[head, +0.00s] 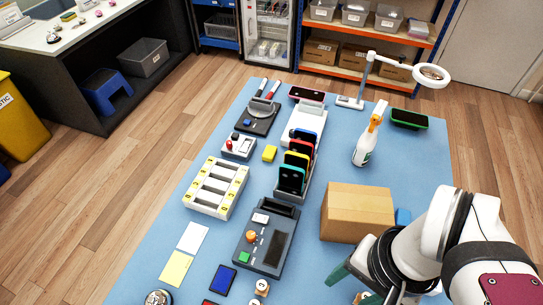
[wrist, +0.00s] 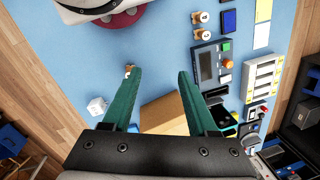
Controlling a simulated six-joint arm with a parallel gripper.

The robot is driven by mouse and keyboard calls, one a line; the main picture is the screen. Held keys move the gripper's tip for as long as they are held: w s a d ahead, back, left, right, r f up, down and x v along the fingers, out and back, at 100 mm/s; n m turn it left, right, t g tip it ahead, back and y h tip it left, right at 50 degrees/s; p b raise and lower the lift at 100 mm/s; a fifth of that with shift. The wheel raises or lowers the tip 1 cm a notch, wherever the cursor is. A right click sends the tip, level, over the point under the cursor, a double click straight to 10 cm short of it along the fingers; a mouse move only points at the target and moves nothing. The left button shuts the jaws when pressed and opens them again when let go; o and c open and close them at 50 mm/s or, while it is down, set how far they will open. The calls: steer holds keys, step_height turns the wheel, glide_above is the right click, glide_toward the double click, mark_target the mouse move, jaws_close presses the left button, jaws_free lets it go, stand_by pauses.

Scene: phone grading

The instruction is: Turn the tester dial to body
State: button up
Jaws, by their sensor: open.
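The tester (head: 281,222) is a dark grey box on the blue mat, with a dark screen, a green button and an orange dial (head: 251,236) on its left side. In the wrist view the tester (wrist: 196,66) lies right of the fingers, its orange dial (wrist: 228,64) below the green button. The dial's labels and pointer are too small to read. My gripper (wrist: 160,74) has green fingers, wide apart with nothing between their tips. In the head view my gripper (head: 345,275) is low, right of the tester and apart from it, partly hidden by my arm.
A cardboard box (head: 345,225) stands right of the tester, near my gripper. A rack of coloured phones (head: 292,180) stands behind the tester. A white slotted tray (head: 215,188) lies to its left, and small stamps (head: 262,287) in front. A spray bottle (head: 364,148) stands farther back.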

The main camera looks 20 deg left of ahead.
steer(key=w+a+n, duration=0.4)
steer(key=w, duration=0.1)
steer(key=n+h, duration=0.2)
steer(key=n, duration=0.7)
glide_above(251, 235)
step_height(251, 235, down, 3)
step_height(251, 235, down, 14)
steer(key=shift+f, duration=0.7)
jaws_close()
